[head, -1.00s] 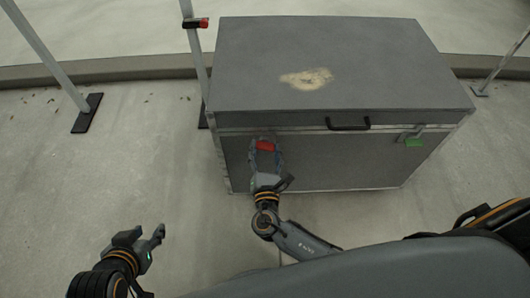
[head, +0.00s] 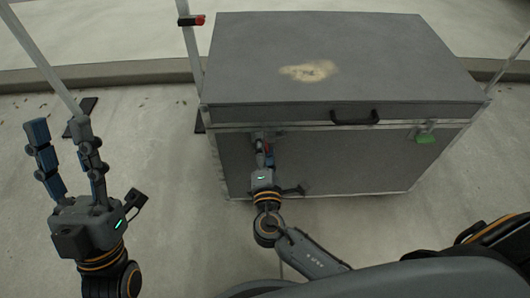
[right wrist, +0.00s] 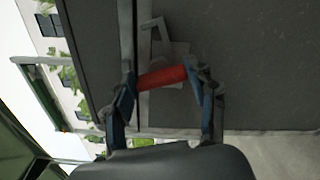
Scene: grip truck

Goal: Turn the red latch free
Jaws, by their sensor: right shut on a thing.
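The red latch (right wrist: 162,77) is on the front left of a large grey case (head: 345,60), just below the lid seam. My right gripper (right wrist: 170,80) is shut on the red latch, a finger at each end of its red bar in the right wrist view. In the head view the right gripper (head: 264,148) is seen nearly edge-on, and its fingers hide most of the red latch (head: 267,149). My left gripper (head: 60,128) is raised at the left, open and empty, clear of the case.
A green latch (head: 425,138) is on the case's front right. A black handle (head: 355,117) is on the lid's front edge. A pole with a red-and-black clamp (head: 191,20) stands behind the case's left side. Concrete floor lies open at left.

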